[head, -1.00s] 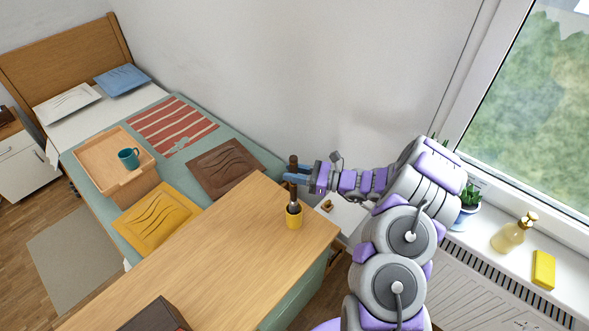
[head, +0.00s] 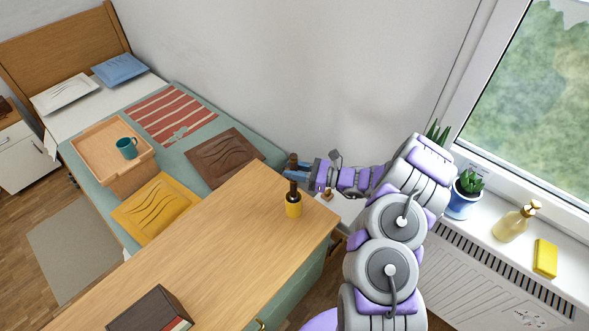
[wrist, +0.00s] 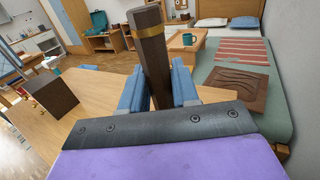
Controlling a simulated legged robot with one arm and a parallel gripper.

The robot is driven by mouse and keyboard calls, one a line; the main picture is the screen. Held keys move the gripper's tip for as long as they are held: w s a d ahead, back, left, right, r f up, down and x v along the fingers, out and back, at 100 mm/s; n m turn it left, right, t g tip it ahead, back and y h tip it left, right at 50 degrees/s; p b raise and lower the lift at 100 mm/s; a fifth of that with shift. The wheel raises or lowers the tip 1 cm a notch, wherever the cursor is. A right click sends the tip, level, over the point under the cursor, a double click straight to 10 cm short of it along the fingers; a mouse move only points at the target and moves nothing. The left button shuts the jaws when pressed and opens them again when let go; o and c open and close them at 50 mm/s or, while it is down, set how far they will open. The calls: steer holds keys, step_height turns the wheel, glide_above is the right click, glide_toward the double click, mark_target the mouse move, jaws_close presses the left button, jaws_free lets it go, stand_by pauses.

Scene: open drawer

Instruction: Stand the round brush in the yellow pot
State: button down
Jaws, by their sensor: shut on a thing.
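The round brush (head: 293,187) has a brown handle with a gold band and a dark lower end. My gripper (head: 297,173) has blue fingers shut on its handle. In the wrist view the brush handle (wrist: 150,45) rises between the two blue fingers of my gripper (wrist: 160,88); the pot is hidden there.
A bed with cushions and a tray (head: 95,152) with a teal mug (head: 127,147) lies behind. A plant, bottle and yellow sponge (head: 545,258) stand on the windowsill at right.

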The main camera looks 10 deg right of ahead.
steer(key=c, duration=0.8)
jaws_free()
steer(key=shift+o, duration=0.2)
steer(key=p+v, duration=0.2)
steer(key=v, duration=1.5)
steer(key=shift+d+f, duration=0.15)
steer(key=shift+d, duration=0.1)
